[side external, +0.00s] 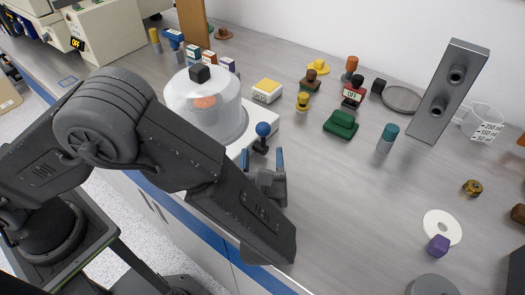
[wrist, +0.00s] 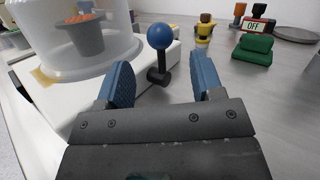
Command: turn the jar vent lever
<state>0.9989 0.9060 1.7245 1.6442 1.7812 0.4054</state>
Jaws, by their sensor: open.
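The jar vent lever (side external: 262,138) is a dark stem with a blue ball on top, at the front right of the jar's white base (side external: 264,119). In the wrist view its blue ball (wrist: 160,36) stands above a dark pivot. A clear jar (side external: 205,104) with a black knob covers a pot (wrist: 81,36) with orange contents. My gripper (side external: 265,166) is open, its blue-padded fingers pointing toward the lever. In the wrist view my gripper (wrist: 163,84) has the lever beyond and between its fingertips, apart from both. Nothing is held.
A white box with a yellow top (side external: 267,90), a yellow figure (side external: 302,101) and a green cushion-like object (side external: 341,124) stand beyond the lever. A teal-capped cylinder (side external: 387,138) and a tilted grey metal plate (side external: 447,90) are to the right.

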